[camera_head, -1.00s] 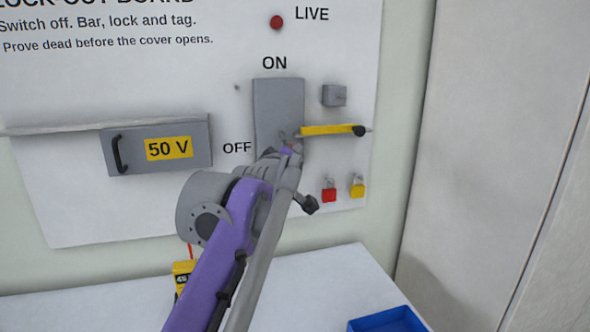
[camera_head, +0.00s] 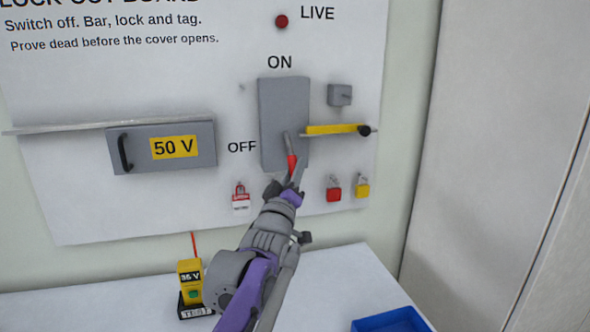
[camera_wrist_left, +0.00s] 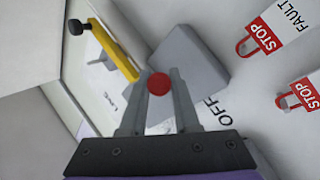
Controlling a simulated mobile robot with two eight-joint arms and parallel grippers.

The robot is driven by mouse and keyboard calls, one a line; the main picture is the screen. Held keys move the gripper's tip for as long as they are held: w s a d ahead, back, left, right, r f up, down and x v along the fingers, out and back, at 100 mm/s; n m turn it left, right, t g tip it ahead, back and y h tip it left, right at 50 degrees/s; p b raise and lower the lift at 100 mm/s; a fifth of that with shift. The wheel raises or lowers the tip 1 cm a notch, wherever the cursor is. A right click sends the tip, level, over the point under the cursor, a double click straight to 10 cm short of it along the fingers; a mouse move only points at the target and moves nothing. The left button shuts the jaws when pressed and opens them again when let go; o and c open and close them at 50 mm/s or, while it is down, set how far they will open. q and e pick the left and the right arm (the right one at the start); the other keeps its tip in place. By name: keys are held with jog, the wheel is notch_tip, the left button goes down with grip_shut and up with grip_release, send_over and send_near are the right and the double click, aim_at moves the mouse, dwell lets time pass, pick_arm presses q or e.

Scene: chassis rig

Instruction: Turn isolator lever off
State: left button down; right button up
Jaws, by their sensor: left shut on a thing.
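The isolator is a grey box (camera_head: 272,100) on the white board, with ON above it and OFF to its left. Its lever (camera_head: 291,163), a grey shaft with a red grip, comes out low on the box and points downward in the head view. My left gripper (camera_head: 289,184) is at the lever's lower end, shut on the red grip. In the left wrist view the round red end (camera_wrist_left: 158,84) sits between the two fingers of the left gripper (camera_wrist_left: 158,90), with the grey box (camera_wrist_left: 185,62) behind. My right gripper is not in view.
A yellow bar (camera_head: 332,129) juts out just right of the lever. Red (camera_head: 334,193) and yellow (camera_head: 362,190) padlocks and a red-white tag (camera_head: 241,197) hang below. A yellow tester (camera_head: 191,283) and blue tray (camera_head: 390,320) are on the bench. The 50 V cover (camera_head: 200,145) is left.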

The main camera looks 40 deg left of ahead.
pick_arm(q)
jog(key=shift+r, duration=0.1)
jog(key=c, duration=0.7)
grip_release()
jog(key=shift+o, duration=0.2)
jog(key=p+v, duration=0.1)
jog(key=v, duration=1)
jog(key=shift+w, duration=0.1)
